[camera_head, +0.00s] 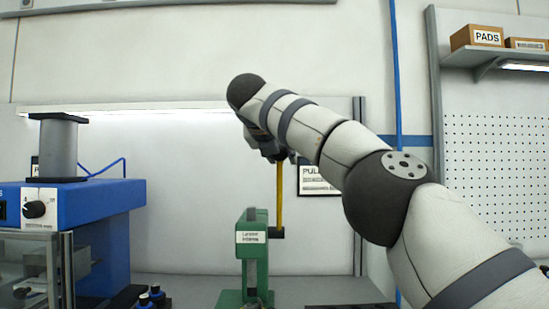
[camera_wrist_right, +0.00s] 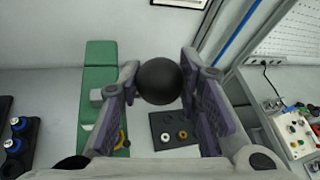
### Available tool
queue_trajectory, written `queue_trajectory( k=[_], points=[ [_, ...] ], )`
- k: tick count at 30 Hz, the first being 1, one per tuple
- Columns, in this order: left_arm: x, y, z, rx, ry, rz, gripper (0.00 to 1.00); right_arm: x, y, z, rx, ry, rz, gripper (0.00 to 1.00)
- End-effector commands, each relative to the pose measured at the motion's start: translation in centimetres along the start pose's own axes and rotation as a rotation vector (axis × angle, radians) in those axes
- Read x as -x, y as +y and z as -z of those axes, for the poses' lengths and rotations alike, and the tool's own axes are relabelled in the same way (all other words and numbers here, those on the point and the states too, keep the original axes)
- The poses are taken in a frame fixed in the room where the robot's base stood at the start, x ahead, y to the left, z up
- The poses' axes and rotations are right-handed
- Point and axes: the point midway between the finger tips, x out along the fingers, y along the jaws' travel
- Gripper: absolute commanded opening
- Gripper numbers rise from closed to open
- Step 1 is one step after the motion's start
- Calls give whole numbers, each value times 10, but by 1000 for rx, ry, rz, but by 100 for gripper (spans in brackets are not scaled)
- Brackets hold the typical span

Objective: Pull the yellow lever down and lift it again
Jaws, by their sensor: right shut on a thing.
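The yellow lever (camera_head: 280,197) stands upright at the right side of the green press (camera_head: 252,262). Its top end runs up to my right gripper (camera_head: 272,150), whose fingers are partly hidden by the wrist in the head view. In the right wrist view, the lever's black ball knob (camera_wrist_right: 160,82) sits between the two fingers of my right gripper (camera_wrist_right: 162,92), and the gripper is shut on it. The green press also shows in the wrist view (camera_wrist_right: 97,90), to the left of the knob. My left gripper is not in view.
A blue machine (camera_head: 110,215) with a grey column stands to the left. A dark plate (camera_wrist_right: 174,130) with two small rings lies below the knob in the wrist view. A control box (camera_wrist_right: 296,130) is at the right. A shelf (camera_head: 500,55) holds boxes upper right.

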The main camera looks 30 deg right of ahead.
Motion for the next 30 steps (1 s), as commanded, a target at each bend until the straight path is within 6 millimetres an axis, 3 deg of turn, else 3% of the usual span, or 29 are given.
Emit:
queue_trajectory(
  k=[11, 12, 15, 25, 30],
  points=[
    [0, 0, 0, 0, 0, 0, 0, 1, -2, -4, -1, -6, -2, 0],
    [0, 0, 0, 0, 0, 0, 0, 1, -2, -4, -1, -6, -2, 33],
    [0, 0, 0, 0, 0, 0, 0, 1, -2, -3, -1, -4, -1, 52],
    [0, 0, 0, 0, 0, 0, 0, 4, -1, -2, 0, -2, -3, 52],
    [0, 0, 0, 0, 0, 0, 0, 40, -2, -4, 1, -6, -5, 52]
  ],
)
